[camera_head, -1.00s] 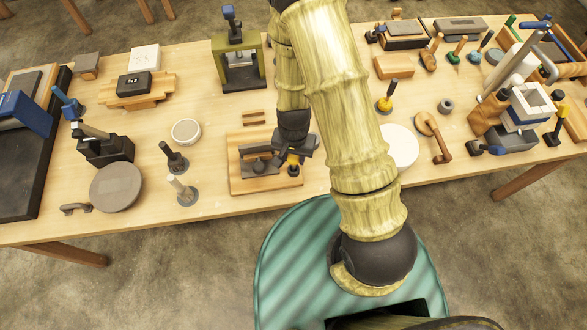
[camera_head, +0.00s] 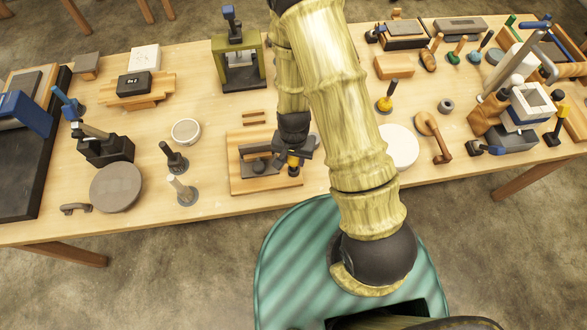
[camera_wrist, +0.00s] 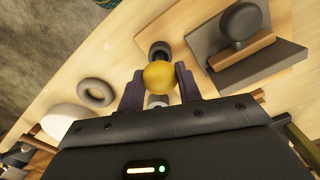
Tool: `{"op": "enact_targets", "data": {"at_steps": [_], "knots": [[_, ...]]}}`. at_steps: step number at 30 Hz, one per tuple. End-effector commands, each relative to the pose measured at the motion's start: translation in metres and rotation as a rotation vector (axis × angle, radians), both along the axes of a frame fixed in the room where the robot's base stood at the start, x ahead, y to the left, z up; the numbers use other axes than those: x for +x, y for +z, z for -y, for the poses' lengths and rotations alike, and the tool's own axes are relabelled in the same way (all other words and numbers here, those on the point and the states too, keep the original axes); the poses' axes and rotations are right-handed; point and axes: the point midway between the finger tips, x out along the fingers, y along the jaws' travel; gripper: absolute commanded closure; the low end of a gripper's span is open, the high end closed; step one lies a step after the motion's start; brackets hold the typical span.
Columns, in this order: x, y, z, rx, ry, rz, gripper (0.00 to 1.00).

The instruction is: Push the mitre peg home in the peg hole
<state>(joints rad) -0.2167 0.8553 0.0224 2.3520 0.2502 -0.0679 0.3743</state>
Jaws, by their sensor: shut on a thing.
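The mitre peg, with a round yellow knob (camera_wrist: 160,75), sits between the two dark fingers of my gripper (camera_wrist: 160,88) in the wrist view. My gripper is shut on it. The peg hole is hidden under the knob and my gripper. I cannot tell how deep the peg sits.
A grey metal piece (camera_head: 258,166) lies on the board left of my gripper; in the wrist view a grey plate with a round dark knob (camera_wrist: 243,22) is close by. A white disc (camera_head: 400,147) lies to the right. A small wooden strip (camera_head: 254,113) lies behind the board.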

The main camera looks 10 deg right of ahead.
Motion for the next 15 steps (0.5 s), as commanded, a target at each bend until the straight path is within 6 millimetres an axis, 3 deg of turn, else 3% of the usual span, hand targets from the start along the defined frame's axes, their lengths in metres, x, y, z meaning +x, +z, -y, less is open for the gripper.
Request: {"op": "enact_targets", "data": {"at_steps": [10, 11, 14, 15], "knots": [[0.0, -0.0021, 0.0, 0.0, 0.0, 0.0, 1.0], [0.0001, -0.0017, -0.0001, 0.0, 0.0, 0.0, 0.6], [0.0001, -0.0016, -0.0001, 0.0, 0.0, 0.0, 0.4], [0.0001, -0.0016, -0.0001, 0.0, 0.0, 0.0, 0.4]]}}
